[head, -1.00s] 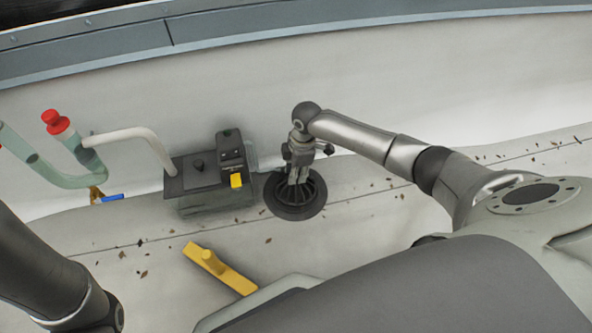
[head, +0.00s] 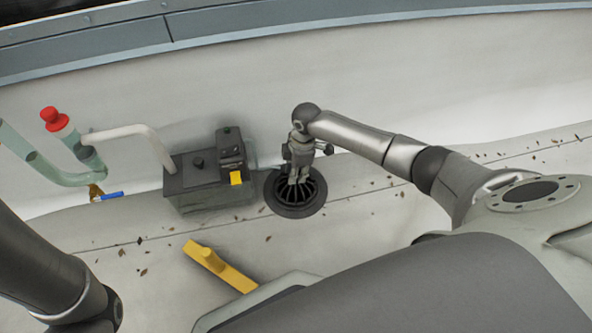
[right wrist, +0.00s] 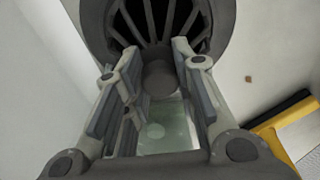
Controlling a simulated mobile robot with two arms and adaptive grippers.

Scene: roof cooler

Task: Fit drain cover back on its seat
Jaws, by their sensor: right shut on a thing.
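The drain cover (head: 313,190) is a dark round piece with radial slots, surrounded by a broad dark ring on the pale floor. My right gripper (head: 298,180) reaches down onto it from above. In the right wrist view, the fingers (right wrist: 154,55) are on either side of the cover's round central knob (right wrist: 160,76), shut on it. The slotted cover (right wrist: 150,28) fills the top of that view. The cover looks level within the ring; its underside and the seat's inner edge are hidden. My left arm enters at lower left, its gripper outside the frame.
A black-topped clear box (head: 215,193) with a yellow tab stands close left of the cover. A yellow bar (head: 220,266) lies in front. Pipes with a red cap (head: 54,118) and a blue-handled valve (head: 110,196) are farther left. Leaf bits dot the floor.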

